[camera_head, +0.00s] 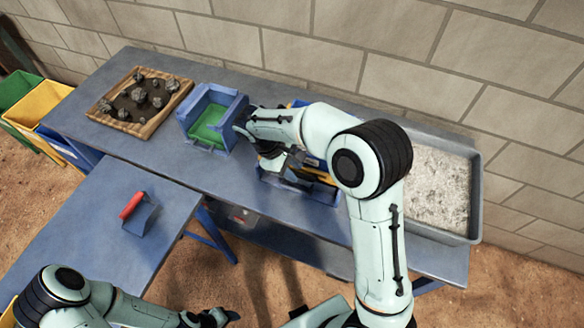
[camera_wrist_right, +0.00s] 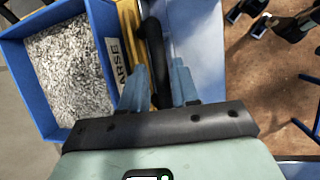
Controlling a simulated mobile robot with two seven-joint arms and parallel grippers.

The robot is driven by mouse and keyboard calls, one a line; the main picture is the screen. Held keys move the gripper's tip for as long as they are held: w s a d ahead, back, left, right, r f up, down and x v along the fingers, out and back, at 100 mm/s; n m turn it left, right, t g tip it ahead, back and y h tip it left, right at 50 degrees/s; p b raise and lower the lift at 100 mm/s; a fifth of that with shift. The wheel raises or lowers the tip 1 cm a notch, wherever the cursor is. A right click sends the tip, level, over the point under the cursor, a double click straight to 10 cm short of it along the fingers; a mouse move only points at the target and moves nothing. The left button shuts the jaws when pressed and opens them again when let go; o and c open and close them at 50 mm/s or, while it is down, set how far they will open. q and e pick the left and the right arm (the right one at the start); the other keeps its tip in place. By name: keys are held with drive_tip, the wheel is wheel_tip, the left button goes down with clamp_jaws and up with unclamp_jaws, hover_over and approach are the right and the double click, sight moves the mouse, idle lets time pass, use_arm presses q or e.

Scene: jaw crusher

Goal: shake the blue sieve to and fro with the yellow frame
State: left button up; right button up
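The blue sieve (camera_wrist_right: 103,22), a blue-walled box with grey gravel inside, fills the left of the right wrist view. Beside it runs the yellow frame (camera_wrist_right: 129,25), with a label partly reading "ARSE" and a black bar handle (camera_wrist_right: 154,45). My right gripper (camera_wrist_right: 158,75) is open around the handle, with a gap to the right finger. In the head view my right gripper (camera_head: 279,163) is over the frame (camera_head: 324,178), and my arm hides most of the sieve. My left gripper (camera_head: 222,317) is low at the bottom edge, apart from everything; its fingers are too small to read.
A blue housing with a green inside (camera_head: 212,118) stands left of my right gripper. A wooden tray (camera_head: 143,128) holds dark rocks. A grey tray (camera_head: 476,200) of pale gravel is at right. A brick wall runs behind.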

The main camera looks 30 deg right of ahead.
clamp_jaws()
drive_tip(key=shift+s+a, duration=0.65)
drive_tip(key=shift+a, duration=0.1)
drive_tip(key=shift+o, duration=2.1)
unclamp_jaws()
drive_tip(key=shift+w+d, duration=0.1)
use_arm(q)
drive_tip(key=shift+s+f, duration=0.15)
drive_tip(key=shift+f, duration=0.05)
use_arm(e)
drive_tip(key=shift+r, duration=0.15)
use_arm(q)
drive_tip(key=w+r+p, duration=0.2)
drive_tip(key=w+r, duration=0.1)
use_arm(e)
drive_tip(key=v, duration=1.3)
